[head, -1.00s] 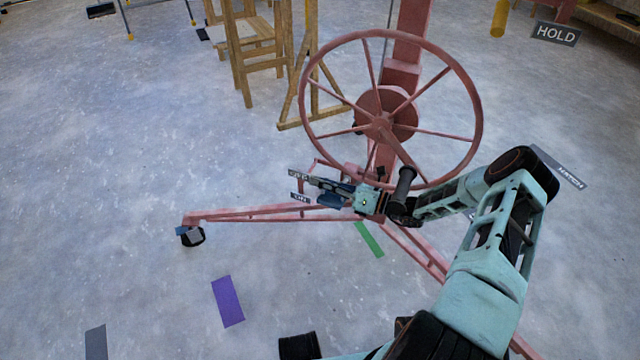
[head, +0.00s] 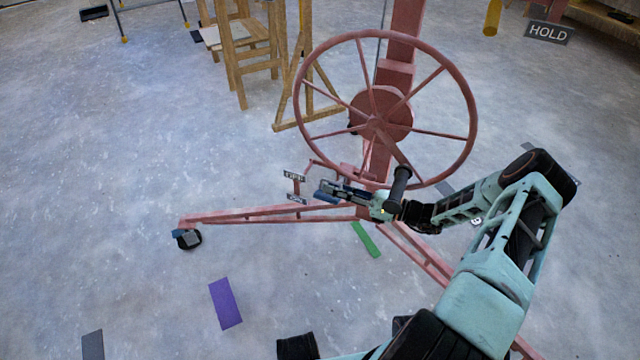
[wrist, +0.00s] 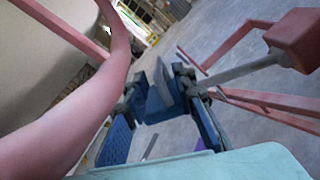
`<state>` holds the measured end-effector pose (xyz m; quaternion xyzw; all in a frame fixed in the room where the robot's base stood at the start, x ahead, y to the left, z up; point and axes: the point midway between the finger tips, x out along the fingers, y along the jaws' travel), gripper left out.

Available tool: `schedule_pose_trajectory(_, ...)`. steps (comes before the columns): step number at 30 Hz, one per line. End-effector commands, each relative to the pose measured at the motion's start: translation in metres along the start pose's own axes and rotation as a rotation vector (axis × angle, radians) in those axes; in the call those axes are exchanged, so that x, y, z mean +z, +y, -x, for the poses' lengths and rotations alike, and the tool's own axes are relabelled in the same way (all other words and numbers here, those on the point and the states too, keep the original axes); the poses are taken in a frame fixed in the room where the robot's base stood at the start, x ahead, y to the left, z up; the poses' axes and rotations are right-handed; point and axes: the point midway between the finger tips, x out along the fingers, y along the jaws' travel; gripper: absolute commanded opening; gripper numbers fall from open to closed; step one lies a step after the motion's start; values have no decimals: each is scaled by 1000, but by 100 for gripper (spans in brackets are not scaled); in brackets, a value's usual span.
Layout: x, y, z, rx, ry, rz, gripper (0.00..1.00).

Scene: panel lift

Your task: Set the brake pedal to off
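What looks like the brake pedal is a small red piece (head: 296,187) between two dark label plates at the left end of a thin red bracket, low on the red panel lift (head: 370,178). The label words are too small to read surely. My gripper (head: 324,194) is just right of it with a small gap, below the big handwheel. In the wrist view the blue fingers (wrist: 157,98) come together, with nothing clear between them. The pedal cannot be made out surely in the wrist view.
The red handwheel (head: 470,112) and its black handle (head: 399,185) are close above my gripper. A red leg (head: 265,213) runs left to a caster (head: 188,239). A wooden easel-like frame (head: 283,80) stands behind.

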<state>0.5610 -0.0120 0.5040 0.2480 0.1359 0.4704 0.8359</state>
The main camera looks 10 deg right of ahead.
Motion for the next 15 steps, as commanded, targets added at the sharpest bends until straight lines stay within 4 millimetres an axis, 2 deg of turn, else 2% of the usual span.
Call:
schedule_pose_trajectory(3,0,-1,26,-3,0,0,24)
schedule_pose_trajectory(7,0,0,45,-1,0,0,24)
schedule_pose_trajectory(15,0,1,58,2,0,0,24)
